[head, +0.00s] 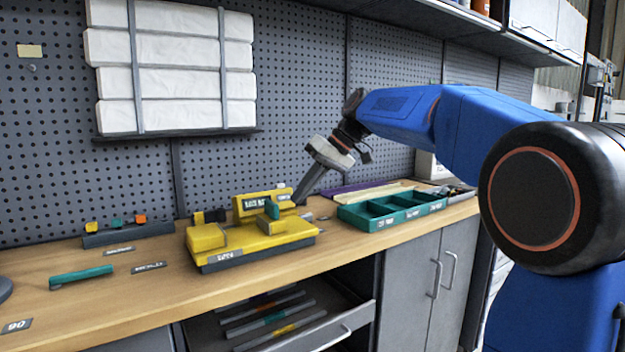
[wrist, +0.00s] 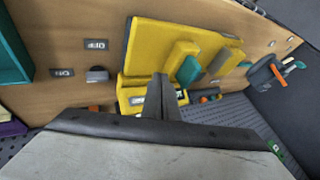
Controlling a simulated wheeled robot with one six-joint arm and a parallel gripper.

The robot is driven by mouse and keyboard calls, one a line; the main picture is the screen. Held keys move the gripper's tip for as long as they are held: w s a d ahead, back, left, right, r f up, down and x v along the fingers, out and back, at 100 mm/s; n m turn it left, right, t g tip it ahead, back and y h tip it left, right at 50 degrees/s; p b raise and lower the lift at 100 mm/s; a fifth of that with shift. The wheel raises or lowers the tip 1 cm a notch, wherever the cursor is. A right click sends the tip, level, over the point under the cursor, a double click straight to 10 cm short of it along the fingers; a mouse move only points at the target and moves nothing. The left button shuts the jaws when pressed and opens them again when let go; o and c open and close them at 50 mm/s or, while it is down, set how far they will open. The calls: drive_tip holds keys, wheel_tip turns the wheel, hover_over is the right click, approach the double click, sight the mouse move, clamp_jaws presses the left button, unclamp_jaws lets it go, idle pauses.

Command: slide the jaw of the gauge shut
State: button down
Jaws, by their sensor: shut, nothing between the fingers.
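The yellow gauge (head: 250,240) sits on the wooden bench on a dark base, with a raised labelled plate at its back. A yellow block (head: 207,238) stands at its left end, and a teal piece (head: 272,209) stands upright near its right part. Which block is the sliding jaw, I cannot tell for sure. In the wrist view the gauge (wrist: 150,45) shows from above, with the teal piece (wrist: 189,69) between a yellow block and a grey piece. My gripper (head: 299,201) is shut and empty, pointing down at the gauge's back right end. Its fingers (wrist: 161,88) hide part of the labelled plate; contact is unclear.
A green compartment tray (head: 390,211) stands to the right. A dark rack with coloured blocks (head: 128,233) and a teal bar (head: 81,277) lie to the left. The pegboard wall (head: 290,90) rises close behind. An open drawer (head: 285,320) juts out below the bench.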

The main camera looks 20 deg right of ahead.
drive_tip(key=a, duration=0.2)
drive_tip(key=s+a, duration=0.1)
drive_tip(key=shift+a+f, duration=0.35)
drive_tip(key=shift+a, duration=0.3)
hover_over(247, 236)
idle(0.3)
drive_tip(key=shift+a, duration=0.1)
idle(0.3)
